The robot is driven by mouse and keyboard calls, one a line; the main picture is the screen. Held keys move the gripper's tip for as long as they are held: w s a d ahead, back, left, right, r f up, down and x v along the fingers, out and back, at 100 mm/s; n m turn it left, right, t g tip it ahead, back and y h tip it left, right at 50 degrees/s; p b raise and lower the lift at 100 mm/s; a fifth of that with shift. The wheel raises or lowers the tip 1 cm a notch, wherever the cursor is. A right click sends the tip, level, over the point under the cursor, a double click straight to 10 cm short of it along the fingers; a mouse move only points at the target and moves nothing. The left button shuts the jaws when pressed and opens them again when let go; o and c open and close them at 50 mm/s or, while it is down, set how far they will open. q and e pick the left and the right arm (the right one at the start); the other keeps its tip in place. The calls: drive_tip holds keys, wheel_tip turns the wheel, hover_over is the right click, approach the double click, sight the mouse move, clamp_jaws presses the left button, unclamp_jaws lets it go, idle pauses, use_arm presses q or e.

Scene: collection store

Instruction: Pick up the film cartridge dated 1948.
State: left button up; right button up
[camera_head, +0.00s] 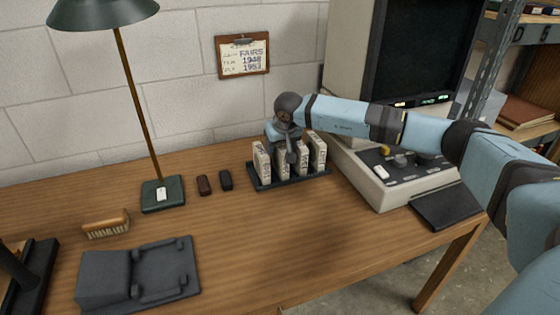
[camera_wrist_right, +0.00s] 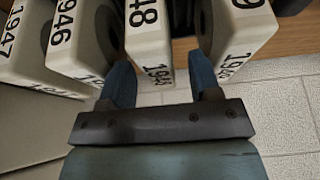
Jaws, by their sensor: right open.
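The film cartridge dated 1948 (camera_wrist_right: 150,40) is a pale upright block with black digits, third from left in the right wrist view. Cartridges marked 1947 (camera_wrist_right: 25,45) and 1946 (camera_wrist_right: 75,40) stand to its left, and one with a partly cut-off label (camera_wrist_right: 240,35) to its right. In the head view several cartridges (camera_head: 318,152) stand in a dark rack (camera_head: 290,182). My right gripper (camera_wrist_right: 163,78) is open, one blue finger on each side of the 1948 cartridge; contact cannot be told. It also shows over the rack in the head view (camera_head: 291,154). My left gripper is out of view.
A clipboard (camera_head: 242,57) reading FAIRS, 1948 and 1953 hangs on the wall. A viewer machine (camera_head: 385,190) stands right. The front middle is clear.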

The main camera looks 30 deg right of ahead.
drive_tip(key=x, duration=0.2)
drive_tip(key=shift+w+f, duration=0.15)
drive_tip(key=shift+f, duration=0.2)
drive_tip(key=shift+r, duration=0.1)
drive_tip(key=shift+f, duration=0.25)
clamp_jaws()
